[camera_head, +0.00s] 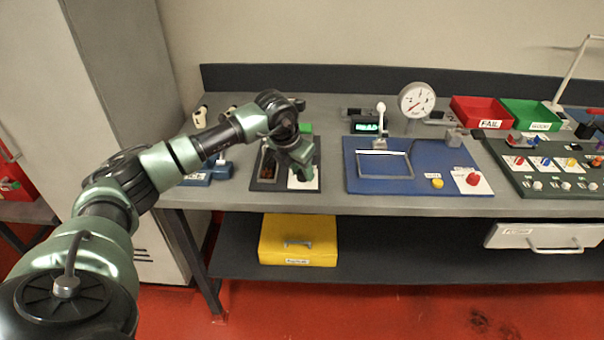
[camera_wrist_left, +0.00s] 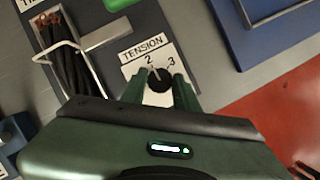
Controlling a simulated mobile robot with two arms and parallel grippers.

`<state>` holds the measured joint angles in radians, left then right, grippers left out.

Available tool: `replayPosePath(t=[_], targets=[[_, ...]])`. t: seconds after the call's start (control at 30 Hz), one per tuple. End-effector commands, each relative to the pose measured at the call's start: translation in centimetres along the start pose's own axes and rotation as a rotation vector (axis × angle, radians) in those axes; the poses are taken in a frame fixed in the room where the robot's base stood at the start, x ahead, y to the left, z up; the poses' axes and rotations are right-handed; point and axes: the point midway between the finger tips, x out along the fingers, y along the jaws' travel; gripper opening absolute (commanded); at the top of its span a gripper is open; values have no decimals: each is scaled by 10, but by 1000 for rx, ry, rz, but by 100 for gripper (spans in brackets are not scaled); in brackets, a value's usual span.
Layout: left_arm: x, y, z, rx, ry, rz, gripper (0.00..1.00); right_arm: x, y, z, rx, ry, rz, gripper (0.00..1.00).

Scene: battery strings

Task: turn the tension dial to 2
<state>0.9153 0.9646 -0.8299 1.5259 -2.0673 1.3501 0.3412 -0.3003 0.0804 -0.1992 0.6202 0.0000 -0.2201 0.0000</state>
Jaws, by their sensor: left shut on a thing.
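The tension dial (camera_wrist_left: 158,80) is a round black knob on a white card (camera_wrist_left: 140,50) printed TENSION, with the numbers 2 and 3 showing beyond the knob. The 1 is not visible. A light mark at the knob's far edge seems to lie near the 2, but it is too small to read exactly. My left gripper (camera_wrist_left: 160,88) has its two green fingers on either side of the knob, shut on it. In the head view my left gripper (camera_head: 302,172) reaches down over the card and hides the dial. My right gripper is not in view.
A dark plate (camera_head: 264,185) carries the card and a tray of dark rods (camera_wrist_left: 68,55) beside it. A blue board (camera_head: 375,184) with a wire frame and a gauge (camera_head: 416,100) stands to the right. Red (camera_head: 482,112) and green bins stand farther right. The bench's front edge is close.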

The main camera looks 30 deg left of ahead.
Motion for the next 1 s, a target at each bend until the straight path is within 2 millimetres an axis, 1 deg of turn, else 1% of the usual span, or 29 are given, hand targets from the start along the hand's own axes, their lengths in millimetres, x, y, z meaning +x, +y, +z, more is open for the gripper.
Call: replayPosePath(t=[0.2, 0.6, 0.63, 0.7, 1.0], targets=[[-1, 1, 1, 34, -4, -14, 0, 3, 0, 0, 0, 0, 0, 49], [-2, 2, 2, 39, -4, -15, 0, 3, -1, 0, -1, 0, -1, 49], [-2, 2, 2, 39, -4, -15, 33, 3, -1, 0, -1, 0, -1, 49], [-1, 2, 1, 39, -3, -15, 51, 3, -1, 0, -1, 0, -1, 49], [-1, 1, 0, 40, -1, -16, 51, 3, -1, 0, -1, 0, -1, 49]])
